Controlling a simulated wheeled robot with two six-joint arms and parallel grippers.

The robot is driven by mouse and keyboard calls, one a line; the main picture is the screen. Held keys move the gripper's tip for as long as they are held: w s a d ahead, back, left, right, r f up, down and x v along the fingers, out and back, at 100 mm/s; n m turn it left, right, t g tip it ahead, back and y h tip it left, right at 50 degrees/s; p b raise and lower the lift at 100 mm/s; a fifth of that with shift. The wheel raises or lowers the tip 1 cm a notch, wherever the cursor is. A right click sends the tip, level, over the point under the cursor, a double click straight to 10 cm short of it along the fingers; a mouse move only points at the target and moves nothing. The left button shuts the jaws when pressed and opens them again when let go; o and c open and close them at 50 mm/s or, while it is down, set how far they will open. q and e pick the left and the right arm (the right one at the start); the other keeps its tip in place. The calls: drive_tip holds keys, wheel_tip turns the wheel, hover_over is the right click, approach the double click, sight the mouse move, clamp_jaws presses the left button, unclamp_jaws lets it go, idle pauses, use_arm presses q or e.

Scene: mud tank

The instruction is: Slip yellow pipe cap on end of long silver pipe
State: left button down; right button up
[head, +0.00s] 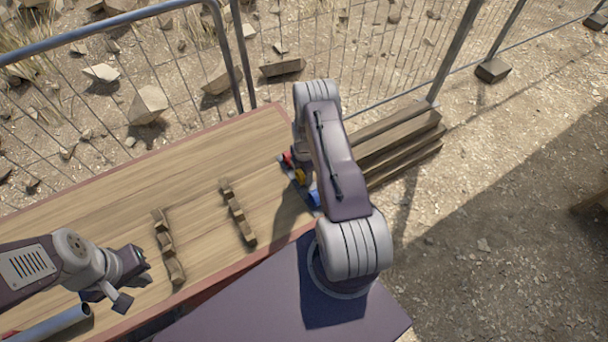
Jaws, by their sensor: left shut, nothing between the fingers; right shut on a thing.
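The yellow pipe cap (299,177) is at the far right end of the wooden table, between a red cap (288,160) and a blue cap (314,198). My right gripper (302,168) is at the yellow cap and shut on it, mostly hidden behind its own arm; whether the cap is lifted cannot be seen. A silver pipe (50,325) shows at the lower left, its open end pointing right; the rest is out of view. My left gripper (128,293) is shut and empty, above the table just right of that pipe end.
Two notched wooden rests (168,250) (238,212) stand on the table (110,185), with bare wood between and behind them. A wire fence (380,50) runs behind. Stacked planks (400,145) lie right of the table.

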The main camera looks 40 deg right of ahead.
wheel_tip(320, 180, up, 8)
drive_tip(key=p, duration=0.4)
drive_tip(key=shift+f+p, duration=0.2)
drive_tip(key=shift+p, duration=0.2)
drive_tip(key=shift+f, duration=0.1)
